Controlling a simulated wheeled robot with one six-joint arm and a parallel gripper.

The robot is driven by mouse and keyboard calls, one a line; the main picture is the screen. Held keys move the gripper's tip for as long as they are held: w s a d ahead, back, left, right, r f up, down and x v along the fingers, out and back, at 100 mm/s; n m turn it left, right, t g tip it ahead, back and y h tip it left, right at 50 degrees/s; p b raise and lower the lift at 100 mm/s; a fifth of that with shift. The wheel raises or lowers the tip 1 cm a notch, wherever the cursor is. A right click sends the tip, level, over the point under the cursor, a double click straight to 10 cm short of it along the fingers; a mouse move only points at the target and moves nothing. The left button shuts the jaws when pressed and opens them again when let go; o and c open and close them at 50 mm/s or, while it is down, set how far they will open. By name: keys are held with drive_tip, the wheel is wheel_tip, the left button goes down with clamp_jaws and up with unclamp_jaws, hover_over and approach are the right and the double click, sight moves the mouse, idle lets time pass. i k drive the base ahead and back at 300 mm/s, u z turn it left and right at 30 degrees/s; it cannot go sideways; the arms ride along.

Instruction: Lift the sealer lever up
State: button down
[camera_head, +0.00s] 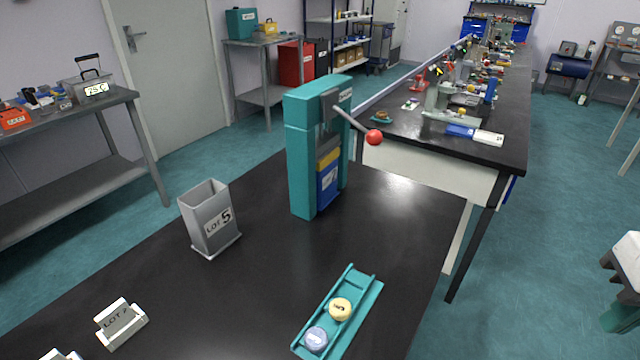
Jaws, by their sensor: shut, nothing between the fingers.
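The sealer (302,155) is a tall teal machine standing near the far edge of the black table. Its lever (351,121) is a thin grey rod with a red ball knob (374,137) at its end. The lever comes out of a dark grey block (330,105) near the top and slopes down to the right. Yellow and blue parts (328,180) sit in the sealer's front below the lever.
A grey bin (211,222) marked LOT 5 stands left of the sealer. A teal tray (364,309) with two round pieces lies in front. A LOT 7 card holder (120,322) is at front left. A cluttered bench (505,150) stands behind; the table's middle is clear.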

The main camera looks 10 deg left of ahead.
sight(374, 137)
drive_tip(key=z, duration=1.2)
drive_tip(key=i, duration=0.65)
drive_tip(key=u, duration=2.3)
